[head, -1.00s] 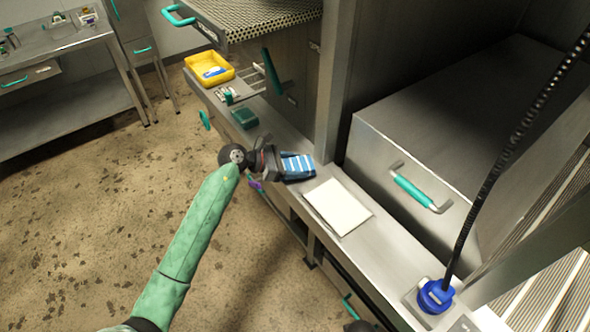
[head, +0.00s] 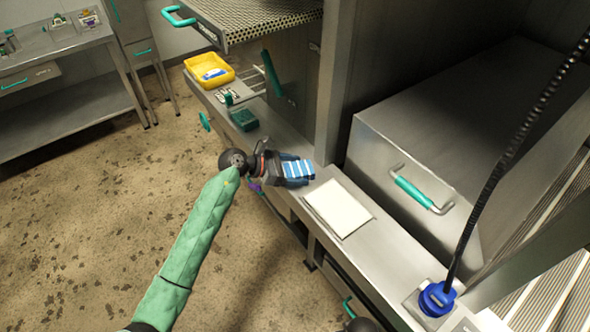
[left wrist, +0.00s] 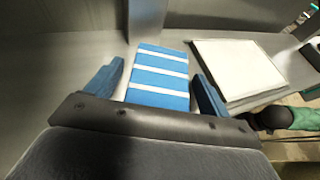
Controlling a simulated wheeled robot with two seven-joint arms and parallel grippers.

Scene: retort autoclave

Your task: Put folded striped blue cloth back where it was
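The folded striped blue cloth (head: 299,169), blue with white bands, lies on the steel counter (head: 385,249), left of a white flat pad (head: 338,207). In the left wrist view the cloth (left wrist: 159,78) lies between my left gripper's two blue fingers. My left gripper (head: 293,169) is low at the counter, reaching in from the left. Its fingers are apart, with a visible gap on the cloth's left side; the right finger is very close to the cloth, and I cannot tell if it touches.
A large steel box with a teal handle (head: 415,195) stands behind the pad. A green box (head: 243,118) and a yellow bin (head: 208,75) are farther along the counter. A blue fitting (head: 436,298) with a black hose is at lower right.

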